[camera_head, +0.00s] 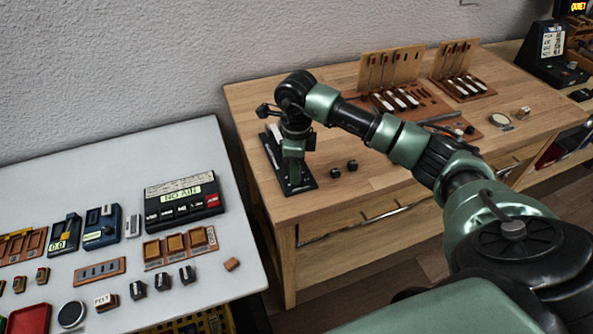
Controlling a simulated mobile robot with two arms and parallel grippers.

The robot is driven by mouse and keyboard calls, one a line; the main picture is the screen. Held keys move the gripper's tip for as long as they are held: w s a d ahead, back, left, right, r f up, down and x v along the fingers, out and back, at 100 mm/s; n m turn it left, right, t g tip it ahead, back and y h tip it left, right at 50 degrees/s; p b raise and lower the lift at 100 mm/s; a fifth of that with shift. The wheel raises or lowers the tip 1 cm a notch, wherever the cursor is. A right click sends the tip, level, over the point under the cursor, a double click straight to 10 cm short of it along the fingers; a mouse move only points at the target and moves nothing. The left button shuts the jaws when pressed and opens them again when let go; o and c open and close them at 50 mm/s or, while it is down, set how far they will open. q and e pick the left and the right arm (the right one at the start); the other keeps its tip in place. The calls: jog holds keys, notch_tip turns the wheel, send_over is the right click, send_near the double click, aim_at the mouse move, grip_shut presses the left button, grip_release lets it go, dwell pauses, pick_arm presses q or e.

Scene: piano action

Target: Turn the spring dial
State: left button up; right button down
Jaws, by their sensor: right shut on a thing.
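A narrow dark device (302,184) stands near the left end of the wooden bench. I take it to be the spring dial unit, but the dial itself is hidden behind my gripper. The gripped part is too small and covered to make out. My left gripper is not in view.
Two small dark knobs (343,168) lie right of the device. Wooden piano-action models (395,95) stand further back on the wooden bench (345,195). A white table (215,290) at left holds a black display box (183,196) and several small blocks.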

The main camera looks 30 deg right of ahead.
jog(key=c, duration=1.1)
grip_release()
jog(key=shift+r+b, duration=0.7)
jog(key=shift+r, duration=3.25)
